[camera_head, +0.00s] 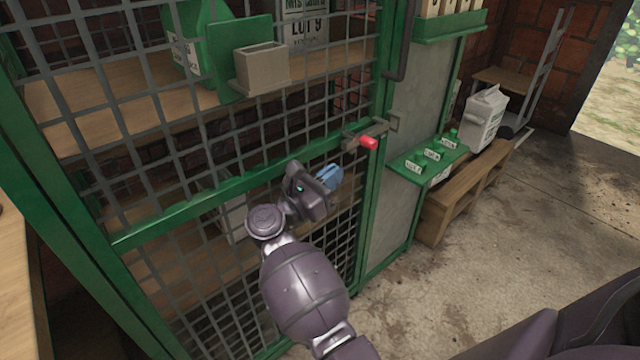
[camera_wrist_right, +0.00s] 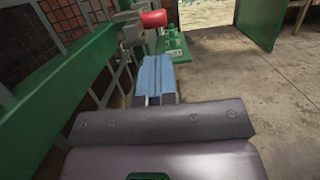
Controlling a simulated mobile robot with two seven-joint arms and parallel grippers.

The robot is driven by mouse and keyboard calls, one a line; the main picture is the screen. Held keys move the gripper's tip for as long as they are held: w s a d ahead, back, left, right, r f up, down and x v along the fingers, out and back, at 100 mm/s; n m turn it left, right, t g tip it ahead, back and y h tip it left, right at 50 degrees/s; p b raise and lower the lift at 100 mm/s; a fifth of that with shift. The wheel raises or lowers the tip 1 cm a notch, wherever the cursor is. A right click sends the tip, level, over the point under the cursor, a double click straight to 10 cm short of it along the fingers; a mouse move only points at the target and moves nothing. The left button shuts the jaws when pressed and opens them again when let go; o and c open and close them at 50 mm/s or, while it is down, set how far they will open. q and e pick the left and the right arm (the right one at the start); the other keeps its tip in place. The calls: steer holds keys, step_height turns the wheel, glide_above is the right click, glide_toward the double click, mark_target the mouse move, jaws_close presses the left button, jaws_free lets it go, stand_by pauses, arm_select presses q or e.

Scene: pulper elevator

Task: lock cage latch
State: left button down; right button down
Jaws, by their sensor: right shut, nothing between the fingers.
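The cage door (camera_head: 190,207) is a green frame with grey wire mesh, standing upright across the left and middle of the head view. The latch (camera_head: 369,142) has a red knob on a grey metal bolt at the door's right edge. Its red knob also shows at the top of the right wrist view (camera_wrist_right: 154,19). My right gripper (camera_head: 330,176) has blue fingers; they are shut and empty, below and left of the red knob and apart from it. In the wrist view the blue fingers (camera_wrist_right: 157,76) point toward the area below the knob. My left gripper is not in view.
A green shelf (camera_head: 428,163) with several small labelled green items sits right of the latch. A wooden bench (camera_head: 465,195) with a white bag (camera_head: 485,118) stands beyond it. A beige box (camera_head: 262,68) is at the upper mesh. The concrete floor (camera_head: 500,250) at right is clear.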

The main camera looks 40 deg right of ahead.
mark_target(376, 145)
steer(key=x, duration=0.6)
steer(key=shift+d, duration=0.4)
steer(key=shift+w+d+r+b, duration=0.1)
steer(key=shift+d+r+b, duration=0.15)
steer(key=shift+d, duration=0.45)
steer(key=x, duration=0.2)
steer(key=f+x, duration=0.1)
steer(key=x, duration=0.2)
steer(key=shift+f, duration=0.1)
steer(key=shift+w+d, duration=0.1)
steer(key=shift+d, duration=0.05)
